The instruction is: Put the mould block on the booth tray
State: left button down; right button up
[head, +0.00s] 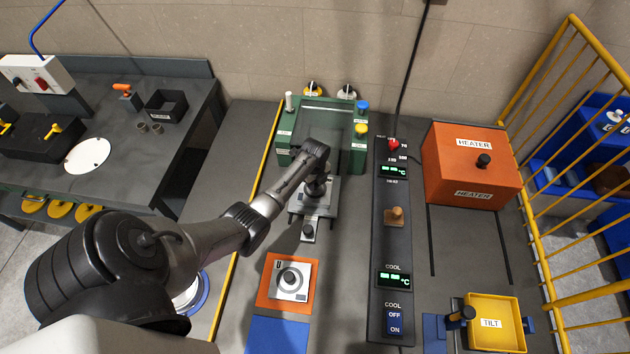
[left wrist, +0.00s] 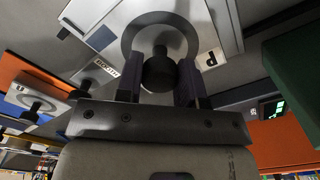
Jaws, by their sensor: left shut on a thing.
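My left gripper (head: 318,186) is above the booth tray, in front of the green booth. In the left wrist view its fingers (left wrist: 160,88) are shut around the black knob (left wrist: 159,72) of a light grey block (left wrist: 203,42) marked P, which I take to be the mould block. In the head view that block (head: 318,200) is over the booth tray (head: 297,206), partly hidden by my arm. I cannot tell whether it rests on the tray or hangs just above it. The tray sticks out from the booth, its handle (head: 308,230) toward me. My right gripper is not in view.
A similar silver block (head: 287,292) with a black knob sits on an orange pad (head: 266,298) nearer me. The green booth (head: 358,150) stands behind the tray. A dark control panel (head: 395,240), an orange heater (head: 470,165) and a yellow tilt box (head: 493,335) are to the right.

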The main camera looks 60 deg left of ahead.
pick_arm(q)
jog(key=shift+f, duration=0.1)
jog(key=c, duration=0.8)
grip_release()
jog(key=shift+o, duration=0.2)
